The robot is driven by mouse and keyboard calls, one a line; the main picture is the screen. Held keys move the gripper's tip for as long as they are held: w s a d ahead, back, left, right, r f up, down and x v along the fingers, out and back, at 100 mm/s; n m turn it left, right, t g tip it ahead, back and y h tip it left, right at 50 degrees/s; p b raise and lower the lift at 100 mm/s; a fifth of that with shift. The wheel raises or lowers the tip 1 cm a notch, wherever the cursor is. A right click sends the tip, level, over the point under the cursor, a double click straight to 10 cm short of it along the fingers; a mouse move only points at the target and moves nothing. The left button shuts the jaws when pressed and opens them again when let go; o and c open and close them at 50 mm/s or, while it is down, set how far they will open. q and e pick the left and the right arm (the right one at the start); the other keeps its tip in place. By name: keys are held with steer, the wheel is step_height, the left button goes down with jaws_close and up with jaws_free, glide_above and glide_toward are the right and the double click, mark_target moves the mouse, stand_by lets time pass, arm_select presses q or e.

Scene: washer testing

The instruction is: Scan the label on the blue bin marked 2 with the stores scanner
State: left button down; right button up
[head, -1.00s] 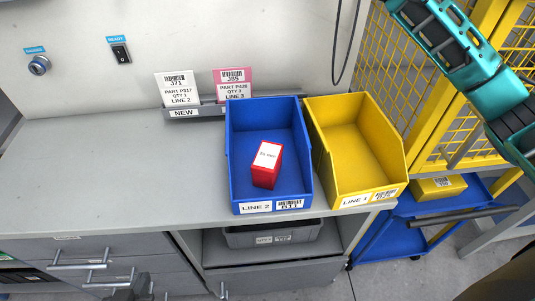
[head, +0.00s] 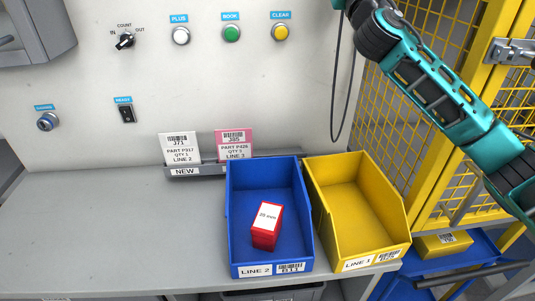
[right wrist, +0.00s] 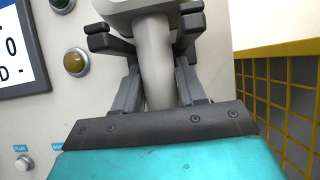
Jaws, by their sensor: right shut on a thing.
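The blue bin (head: 264,182) stands on the grey bench, its front facing me. Its front carries a "LINE 2" label (head: 255,271) and a barcode label (head: 290,268) that seems to read B11. A red box (head: 265,238) with a white "25 mm" label sits inside it. In the right wrist view my right gripper (right wrist: 148,38) is shut around the pale grey handle (right wrist: 156,75) of a device, probably the scanner; its head is mostly cut off above. In the head view my right arm rises out of the top edge. My left gripper is not in view.
A yellow "LINE 1" bin (head: 350,200) stands right beside the blue bin. Behind are a "NEW" rack (head: 215,171) with two cards, and a dark cable (head: 332,120). Yellow mesh (head: 405,130) bounds the right. The bench (head: 110,230) is clear on the left.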

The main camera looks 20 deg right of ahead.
steer(key=s+a, duration=0.2)
steer(key=s, duration=0.9)
steer(key=shift+s+a, duration=0.35)
steer(key=shift+a, duration=0.05)
stand_by(0.4)
